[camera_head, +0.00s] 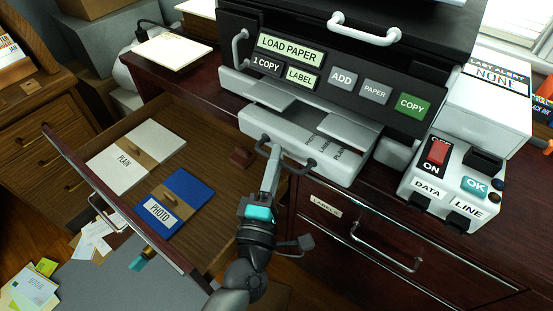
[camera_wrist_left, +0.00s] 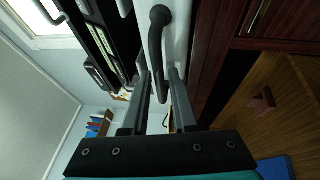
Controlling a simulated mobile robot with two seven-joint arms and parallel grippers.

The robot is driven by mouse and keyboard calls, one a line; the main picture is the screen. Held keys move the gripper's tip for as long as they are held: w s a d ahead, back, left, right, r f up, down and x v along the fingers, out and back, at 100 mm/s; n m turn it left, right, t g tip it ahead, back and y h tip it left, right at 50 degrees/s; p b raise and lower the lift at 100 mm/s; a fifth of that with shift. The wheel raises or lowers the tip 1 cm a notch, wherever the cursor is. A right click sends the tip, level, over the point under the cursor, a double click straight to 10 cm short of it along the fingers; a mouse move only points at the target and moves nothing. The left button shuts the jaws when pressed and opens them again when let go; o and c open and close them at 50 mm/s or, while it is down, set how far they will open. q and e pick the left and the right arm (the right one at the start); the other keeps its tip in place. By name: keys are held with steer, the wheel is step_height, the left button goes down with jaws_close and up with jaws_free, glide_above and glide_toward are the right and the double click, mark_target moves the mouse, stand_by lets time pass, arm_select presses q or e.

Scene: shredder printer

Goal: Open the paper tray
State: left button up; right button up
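The paper tray (camera_head: 330,128) is a pale grey block sticking out from the lower front of the black and grey printer (camera_head: 345,75). Small lettering shows on its upper face, partly hidden. A dark bar handle is on its front. My left gripper (camera_head: 272,153) reaches up to this handle from below. In the left wrist view the dark curved handle (camera_wrist_left: 157,50) passes between the two fingers of my left gripper (camera_wrist_left: 160,80), with gaps visible beside it. The fingers are apart.
An open wooden drawer at left holds a white PLAIN pack (camera_head: 125,165) and a blue PHOTO pack (camera_head: 170,210). A closed drawer labelled LABELS (camera_head: 326,205) is below the printer. A switch box (camera_head: 450,172) stands at right on the desk.

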arm_select(q)
steer(key=shift+w+d, duration=0.1)
steer(key=shift+w, duration=0.2)
jaws_close()
stand_by(1.3)
